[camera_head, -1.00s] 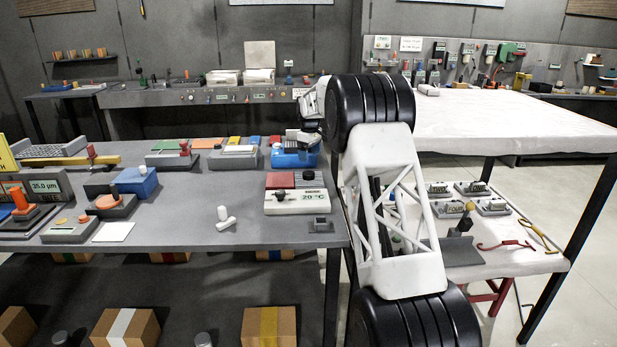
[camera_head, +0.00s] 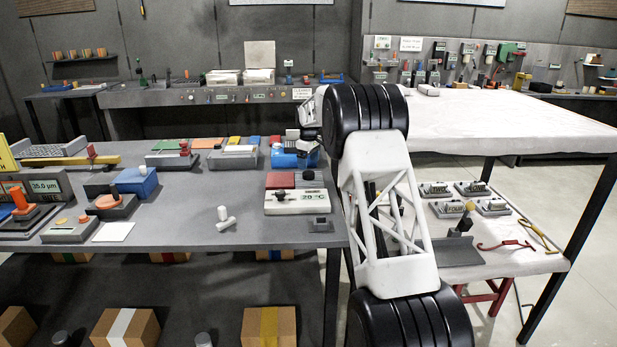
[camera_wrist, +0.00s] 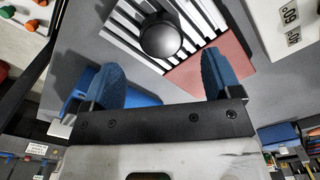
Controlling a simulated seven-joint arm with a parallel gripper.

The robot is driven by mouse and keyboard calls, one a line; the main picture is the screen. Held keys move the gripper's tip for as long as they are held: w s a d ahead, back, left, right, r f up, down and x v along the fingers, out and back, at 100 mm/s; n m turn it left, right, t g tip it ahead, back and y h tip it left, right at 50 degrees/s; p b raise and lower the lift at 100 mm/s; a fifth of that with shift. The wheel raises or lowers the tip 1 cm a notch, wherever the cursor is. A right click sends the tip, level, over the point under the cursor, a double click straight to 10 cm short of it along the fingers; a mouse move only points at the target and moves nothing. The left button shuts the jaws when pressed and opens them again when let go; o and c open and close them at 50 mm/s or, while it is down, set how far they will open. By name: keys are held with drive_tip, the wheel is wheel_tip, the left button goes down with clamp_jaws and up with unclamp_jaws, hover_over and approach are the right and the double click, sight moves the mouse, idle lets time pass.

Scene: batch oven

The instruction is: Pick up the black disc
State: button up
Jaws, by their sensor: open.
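The black disc (camera_wrist: 161,36) looks like a round dark knob in the wrist view. It sits on a block with light and dark stripes (camera_wrist: 125,22), beside a red pad (camera_wrist: 212,66). In the head view a small dark round shape (camera_head: 308,175) shows on that block, behind a white display box (camera_head: 297,201). My gripper (camera_wrist: 162,70) is open, with its two blue fingers spread and nothing between them. The disc shows beyond the fingertips and between their lines, apart from both. In the head view my gripper is mostly hidden behind my arm.
A blue object (camera_head: 291,158) stands on the grey table just behind the red pad. A small grey block (camera_head: 321,224) is near the table's right edge.

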sight(309, 173)
drive_tip(key=shift+f, duration=0.15)
drive_tip(key=shift+s+f, duration=0.1)
drive_tip(key=shift+f, duration=2.4)
drive_tip(key=shift+c, duration=0.2)
drive_tip(key=c, duration=1.1)
drive_tip(key=shift+r, duration=0.1)
drive_tip(key=shift+r, duration=1.7)
drive_tip(key=shift+s+d+r, duration=0.25)
drive_tip(key=shift+s, duration=2.4)
drive_tip(key=shift+s+d+r, duration=0.2)
drive_tip(key=shift+s+d, duration=0.05)
drive_tip(key=shift+s, duration=2.4)
drive_tip(key=shift+s+d+r, duration=0.25)
drive_tip(key=shift+s, duration=2.4)
